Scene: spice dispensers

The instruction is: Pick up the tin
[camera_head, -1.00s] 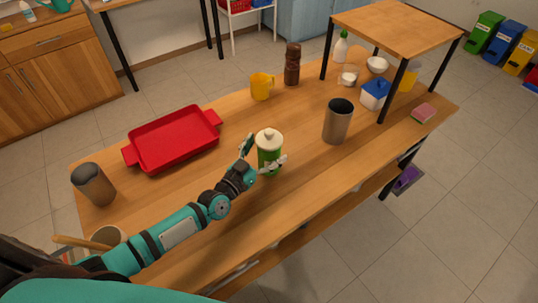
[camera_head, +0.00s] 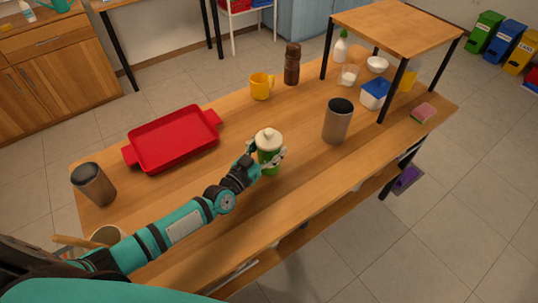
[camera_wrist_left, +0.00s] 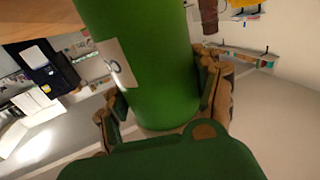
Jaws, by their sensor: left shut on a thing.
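The green tin with a pale lid (camera_head: 268,142) stands upright on the wooden table in the head view. It fills the middle of the left wrist view as a green cylinder with a light label (camera_wrist_left: 150,60). My left gripper (camera_head: 266,160) is shut on the tin, with one finger on each side of its body. In the wrist view the fingers (camera_wrist_left: 160,100) lie against both sides of it. My right gripper is not in view.
A red tray (camera_head: 172,140) lies to the left of the tin. A metal canister (camera_head: 337,122) stands to its right, another (camera_head: 93,185) at the far left. A yellow mug (camera_head: 261,87) and a brown grinder (camera_head: 292,65) stand behind. The table between tin and right canister is clear.

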